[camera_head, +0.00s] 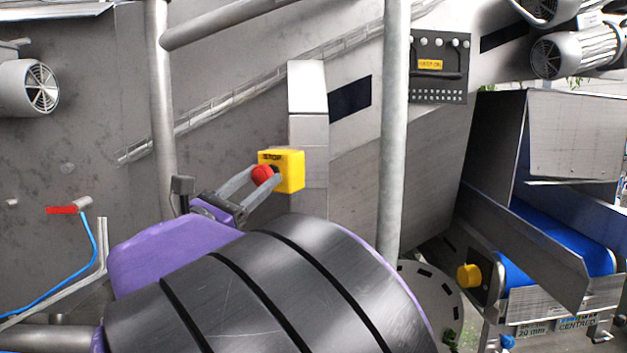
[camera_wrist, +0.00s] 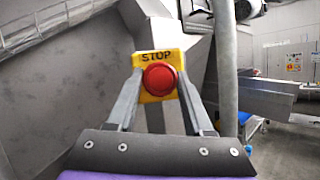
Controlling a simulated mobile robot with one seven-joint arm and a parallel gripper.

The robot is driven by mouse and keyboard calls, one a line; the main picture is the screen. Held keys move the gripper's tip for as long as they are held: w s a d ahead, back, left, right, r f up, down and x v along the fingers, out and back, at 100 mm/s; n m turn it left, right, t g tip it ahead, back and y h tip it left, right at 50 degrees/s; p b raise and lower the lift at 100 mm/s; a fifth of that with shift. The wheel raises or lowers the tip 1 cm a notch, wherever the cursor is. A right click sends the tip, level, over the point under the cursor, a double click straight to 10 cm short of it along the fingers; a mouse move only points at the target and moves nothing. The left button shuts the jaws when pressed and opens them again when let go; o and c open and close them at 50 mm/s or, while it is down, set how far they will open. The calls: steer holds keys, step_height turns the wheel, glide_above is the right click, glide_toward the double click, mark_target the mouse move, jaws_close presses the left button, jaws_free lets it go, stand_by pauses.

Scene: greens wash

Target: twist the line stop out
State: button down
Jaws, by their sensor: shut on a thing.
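The line stop is a red mushroom button (camera_head: 263,175) on a yellow box (camera_head: 292,170) marked STOP, fixed to a grey metal post. My gripper (camera_head: 266,178) reaches it from the lower left, its two grey fingers on either side of the red button and shut on it. In the wrist view the red button (camera_wrist: 159,79) faces me in front of the yellow plate (camera_wrist: 146,60). The finger ends (camera_wrist: 158,85) flank it left and right. The exact contact of the fingertips is hard to see in the wrist view.
A grey vertical pipe (camera_head: 394,130) stands right of the stop box, and another pipe (camera_head: 161,110) stands to its left. A dark control panel (camera_head: 439,67) hangs behind. A red-handled valve (camera_head: 62,210) is at the left.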

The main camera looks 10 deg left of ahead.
steer(key=shift+m, duration=0.3)
steer(key=m+g+h, duration=0.1)
steer(key=m, duration=0.1)
steer(key=m+g+h+b, duration=0.1)
steer(key=m, duration=0.1)
steer(key=shift+a+m, duration=0.1)
steer(key=shift+m, duration=0.3)
steer(key=shift+m+g+h, duration=0.4)
steer(key=shift+m+g, duration=0.5)
steer(key=shift+m, duration=1.5)
steer(key=shift+c, duration=1.6)
jaws_free()
steer(key=v, duration=1.7)
steer(key=shift+a, duration=0.25)
